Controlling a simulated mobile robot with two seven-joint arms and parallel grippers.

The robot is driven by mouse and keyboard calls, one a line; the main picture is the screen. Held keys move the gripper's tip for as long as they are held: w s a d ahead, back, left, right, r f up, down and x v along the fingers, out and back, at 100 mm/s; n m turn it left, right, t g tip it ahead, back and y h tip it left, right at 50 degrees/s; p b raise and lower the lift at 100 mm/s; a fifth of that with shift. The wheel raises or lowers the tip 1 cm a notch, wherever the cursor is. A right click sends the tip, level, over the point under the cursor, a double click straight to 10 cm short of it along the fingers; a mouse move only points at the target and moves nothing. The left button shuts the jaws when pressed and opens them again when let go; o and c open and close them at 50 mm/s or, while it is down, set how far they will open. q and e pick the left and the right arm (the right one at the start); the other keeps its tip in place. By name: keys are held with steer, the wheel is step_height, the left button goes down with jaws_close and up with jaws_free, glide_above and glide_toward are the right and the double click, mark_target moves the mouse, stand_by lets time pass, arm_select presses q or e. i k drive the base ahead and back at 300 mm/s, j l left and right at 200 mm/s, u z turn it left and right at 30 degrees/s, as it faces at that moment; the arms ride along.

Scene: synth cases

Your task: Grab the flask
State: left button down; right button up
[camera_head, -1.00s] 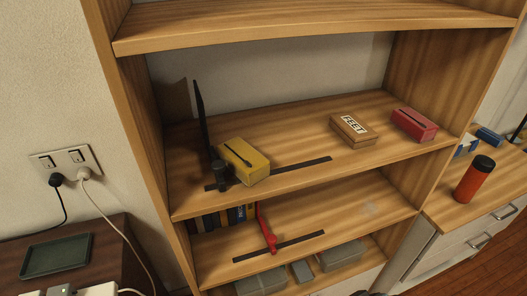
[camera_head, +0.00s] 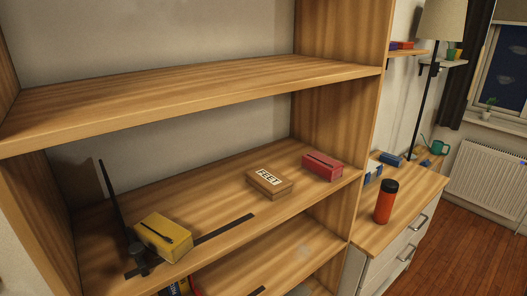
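An orange flask with a black lid (camera_head: 386,202) stands upright on the wooden top of a drawer cabinet (camera_head: 375,239), to the right of the bookshelf. Nothing touches it. Neither of my grippers shows in the head view.
The wooden bookshelf (camera_head: 200,92) fills the left and middle. Its middle shelf holds a yellow box (camera_head: 163,238), a brown box marked FEET (camera_head: 270,184) and a red box (camera_head: 322,166). Blue items (camera_head: 392,160) and a lamp (camera_head: 440,22) are behind the flask. Wooden floor (camera_head: 452,243) is clear at right.

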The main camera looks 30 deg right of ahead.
mark_target(383, 209)
steer(key=z, duration=1.95)
steer(key=i+l+u, duration=0.1)
steer(key=i+l, duration=0.8)
steer(key=l, duration=0.15)
